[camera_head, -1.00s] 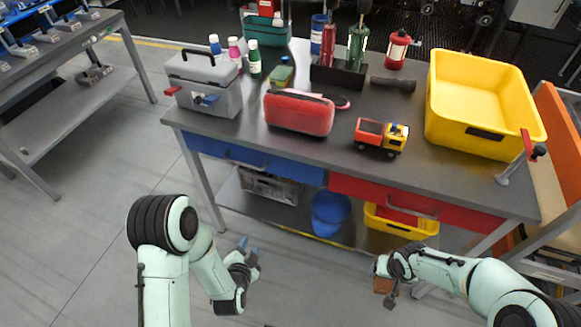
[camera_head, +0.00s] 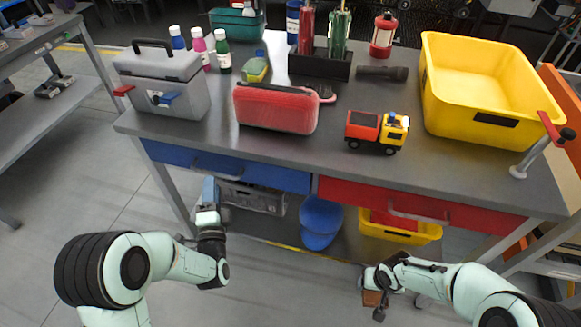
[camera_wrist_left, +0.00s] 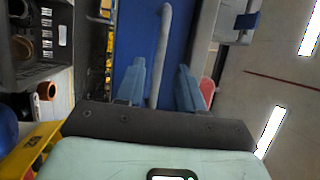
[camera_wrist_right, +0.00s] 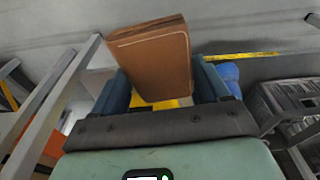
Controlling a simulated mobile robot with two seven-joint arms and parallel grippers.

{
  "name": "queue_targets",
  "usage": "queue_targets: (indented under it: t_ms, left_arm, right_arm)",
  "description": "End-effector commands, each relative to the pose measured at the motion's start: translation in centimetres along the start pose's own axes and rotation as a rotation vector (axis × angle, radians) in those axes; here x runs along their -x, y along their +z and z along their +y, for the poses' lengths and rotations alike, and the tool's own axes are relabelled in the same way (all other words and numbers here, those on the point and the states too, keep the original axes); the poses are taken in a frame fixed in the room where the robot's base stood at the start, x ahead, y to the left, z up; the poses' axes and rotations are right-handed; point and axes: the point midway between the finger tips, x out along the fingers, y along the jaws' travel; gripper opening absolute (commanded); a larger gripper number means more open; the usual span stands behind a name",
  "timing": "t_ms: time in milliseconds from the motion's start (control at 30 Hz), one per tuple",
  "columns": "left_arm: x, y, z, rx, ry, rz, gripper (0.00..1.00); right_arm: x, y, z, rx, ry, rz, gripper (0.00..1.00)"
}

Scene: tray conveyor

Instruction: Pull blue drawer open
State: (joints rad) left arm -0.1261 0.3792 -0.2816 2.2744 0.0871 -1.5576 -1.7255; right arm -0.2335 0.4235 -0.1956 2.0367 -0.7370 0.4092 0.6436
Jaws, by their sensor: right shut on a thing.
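The blue drawer (camera_head: 235,168) is under the left part of the grey workbench top and looks shut. Its bar handle (camera_wrist_left: 161,55) shows in the left wrist view between the fingertips of my left gripper (camera_wrist_left: 160,85). The fingers are open on either side of the bar; I cannot tell whether either touches it. In the head view my left gripper (camera_head: 208,192) is in front of the drawer's left part. My right gripper (camera_wrist_right: 165,90) is shut on a brown, wallet-like thing (camera_wrist_right: 152,55), held low in front of the red drawer (camera_head: 420,200).
The bench top (camera_head: 300,155) carries a grey toolbox (camera_head: 160,85), a red case (camera_head: 276,110), a toy truck (camera_head: 377,130) and a yellow bin (camera_head: 490,90). Below are a grey crate (camera_head: 252,198), a blue cap (camera_head: 320,220) and a yellow bin. Open floor lies in front.

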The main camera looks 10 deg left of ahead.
Motion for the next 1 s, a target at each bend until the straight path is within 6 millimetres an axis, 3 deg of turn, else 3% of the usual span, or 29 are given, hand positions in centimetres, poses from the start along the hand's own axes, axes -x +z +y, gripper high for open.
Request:
queue_targets:
  t_ms: [233,600,733,1000]
  left_arm:
    - [-3.2,0.0,0.1,0.000,0.000,0.000,0.37]
    - [-3.8,0.0,0.1,0.000,0.002,0.001,0.37]
    - [-3.8,0.0,0.1,0.000,0.002,0.001,0.00]
    - [-3.8,0.0,0.1,0.001,0.002,0.001,0.00]
  right_arm:
    - [-0.5,0.0,0.0,0.000,0.000,-0.001,0.43]
    - [-0.5,0.0,0.0,0.000,0.000,-0.001,0.43]
    - [-0.5,0.0,0.0,0.000,0.000,-0.001,0.43]
    - [-0.5,0.0,0.0,0.000,0.000,-0.001,0.43]
